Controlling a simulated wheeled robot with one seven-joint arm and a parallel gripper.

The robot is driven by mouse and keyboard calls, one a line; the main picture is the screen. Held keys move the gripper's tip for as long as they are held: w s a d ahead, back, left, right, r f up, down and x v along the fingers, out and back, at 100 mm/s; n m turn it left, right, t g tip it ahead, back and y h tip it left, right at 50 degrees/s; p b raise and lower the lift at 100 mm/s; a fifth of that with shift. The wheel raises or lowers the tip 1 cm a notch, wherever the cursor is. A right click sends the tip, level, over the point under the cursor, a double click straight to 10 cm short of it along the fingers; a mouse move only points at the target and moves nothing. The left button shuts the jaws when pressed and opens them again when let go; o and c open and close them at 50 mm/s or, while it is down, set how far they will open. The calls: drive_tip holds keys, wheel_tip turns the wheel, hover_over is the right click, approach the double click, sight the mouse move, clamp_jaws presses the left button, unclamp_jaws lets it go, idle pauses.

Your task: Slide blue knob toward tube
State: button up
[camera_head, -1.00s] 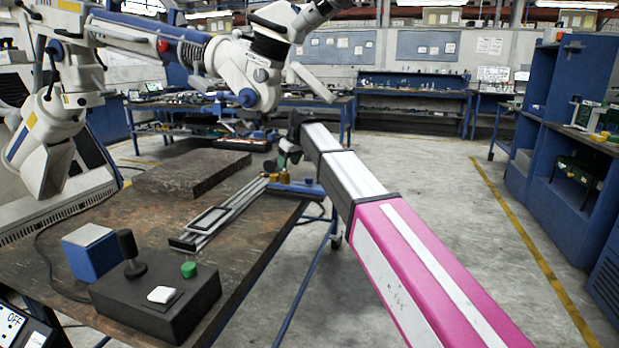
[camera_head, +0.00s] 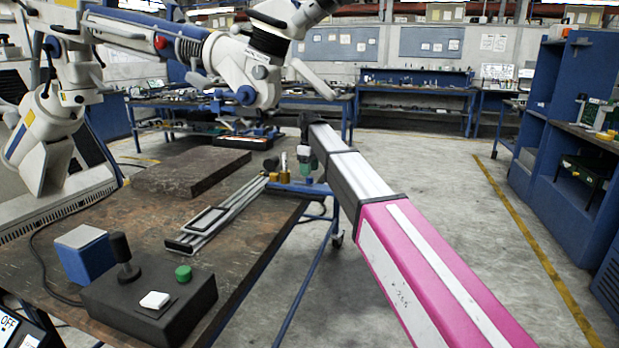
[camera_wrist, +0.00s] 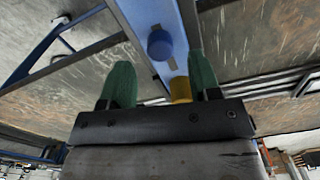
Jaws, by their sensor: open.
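The blue knob (camera_wrist: 160,43) stands on a blue rail (camera_wrist: 178,18) in the wrist view. My gripper (camera_wrist: 158,60) has two green fingers, apart and empty, one on each side of the knob's line; the knob shows just beyond the gap between the tips. I cannot tell any contact. A yellow cylinder (camera_wrist: 180,90) sits by the right finger. In the head view my gripper (camera_head: 306,166) points down over the right end of the blue rail (camera_head: 288,187), hiding most of the knob. Which part is the tube is unclear.
The rail's metal slide (camera_head: 215,222) lies on the brown table (camera_head: 110,205). A control box (camera_head: 150,305) with joystick and a blue box (camera_head: 88,255) stand nearer. Free floor lies right of the table.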

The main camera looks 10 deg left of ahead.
sight(301, 184)
drive_tip(key=shift+f, duration=1.7)
clamp_jaws()
drive_tip(key=shift+w+a, duration=0.15)
drive_tip(key=shift+a, duration=1.6)
unclamp_jaws()
wheel_tip(301, 184, up, 11)
drive_tip(key=shift+f, duration=0.1)
